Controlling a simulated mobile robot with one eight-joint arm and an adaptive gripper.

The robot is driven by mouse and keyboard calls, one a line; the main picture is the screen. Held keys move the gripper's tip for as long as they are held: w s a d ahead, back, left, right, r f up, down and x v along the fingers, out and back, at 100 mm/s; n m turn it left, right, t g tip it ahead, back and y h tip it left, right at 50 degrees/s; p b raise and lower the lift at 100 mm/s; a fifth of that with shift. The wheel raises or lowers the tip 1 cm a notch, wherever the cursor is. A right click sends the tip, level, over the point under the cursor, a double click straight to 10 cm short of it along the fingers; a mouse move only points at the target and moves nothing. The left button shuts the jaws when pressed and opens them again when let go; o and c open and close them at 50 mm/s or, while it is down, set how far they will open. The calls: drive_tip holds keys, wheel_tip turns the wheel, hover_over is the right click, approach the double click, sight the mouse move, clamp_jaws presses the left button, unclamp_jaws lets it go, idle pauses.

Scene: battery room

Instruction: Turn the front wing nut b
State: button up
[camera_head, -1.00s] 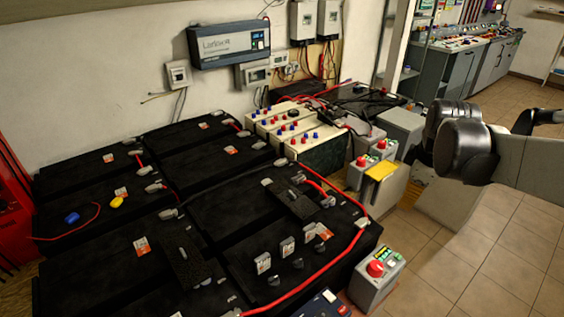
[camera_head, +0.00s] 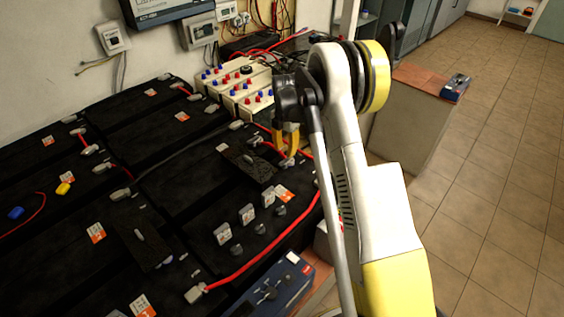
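Three upright grey tabs, at front left (camera_head: 224,232), middle (camera_head: 247,213) and back right (camera_head: 268,195), stand on the black battery block, with small dark-grey knobs (camera_head: 260,229) beside them. They may be wing nuts; I cannot tell which piece is wing nut b. My gripper (camera_head: 287,150), with yellow fingers, points down over the battery's back right corner, beside a grey cable terminal (camera_head: 287,162). It is behind and right of the tabs. Whether it touches the terminal, and how far its fingers are apart, is too small to tell.
A red cable (camera_head: 268,252) runs along the battery's right edge. A blue box (camera_head: 272,292) stands in front. White boxes with red and blue knobs (camera_head: 235,82) stand behind. A grey cabinet (camera_head: 408,115) is at right, with open tiled floor (camera_head: 490,200) beyond.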

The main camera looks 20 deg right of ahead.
sight(285, 160)
wheel_tip(285, 160, down, 6)
drive_tip(key=shift+r+b, duration=0.25)
drive_tip(key=shift+b, duration=0.55)
clamp_jaws()
